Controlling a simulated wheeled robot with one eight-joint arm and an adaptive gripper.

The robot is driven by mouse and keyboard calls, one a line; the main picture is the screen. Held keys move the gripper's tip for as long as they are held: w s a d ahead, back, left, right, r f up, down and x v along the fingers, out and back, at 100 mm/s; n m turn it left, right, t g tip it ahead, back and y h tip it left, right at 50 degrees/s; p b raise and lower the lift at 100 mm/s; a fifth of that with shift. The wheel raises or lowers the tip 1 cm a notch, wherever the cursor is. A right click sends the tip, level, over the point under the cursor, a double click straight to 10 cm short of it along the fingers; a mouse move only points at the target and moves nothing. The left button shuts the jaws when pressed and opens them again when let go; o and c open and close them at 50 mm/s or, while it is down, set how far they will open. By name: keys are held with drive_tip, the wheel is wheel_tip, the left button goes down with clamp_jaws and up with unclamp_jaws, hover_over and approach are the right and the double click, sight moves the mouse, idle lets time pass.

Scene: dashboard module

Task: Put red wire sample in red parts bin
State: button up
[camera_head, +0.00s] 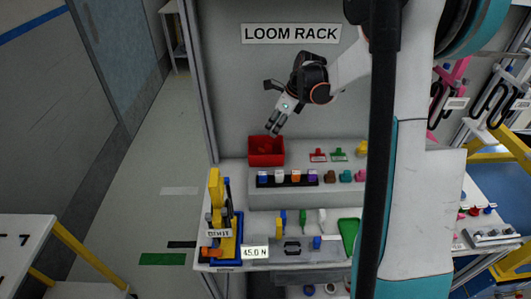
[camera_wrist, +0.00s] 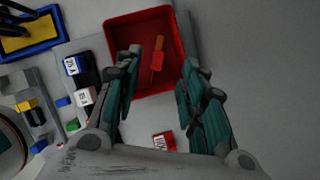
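The red parts bin (camera_head: 266,160) stands at the left end of the raised shelf in the head view, and it also fills the upper middle of the wrist view (camera_wrist: 141,18). A small red piece with an orange-brown stem (camera_wrist: 157,60), which looks like the red wire sample, appears inside the bin. My gripper (camera_head: 274,125) is just above the bin, pointing down. In the wrist view its two fingers (camera_wrist: 160,66) are spread wide on either side of the piece, with clear gaps, and hold nothing.
A row of coloured connectors on a black strip (camera_head: 287,184) sits in front of the bin. Red and green tagged pieces (camera_head: 318,155) stand to its right. A blue tray with yellow tooling (camera_head: 220,240) is at the bench's left corner. The rack's back panel rises behind.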

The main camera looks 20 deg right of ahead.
drive_tip(key=v, duration=0.6)
drive_tip(key=shift+r, duration=0.15)
drive_tip(key=shift+s, duration=0.1)
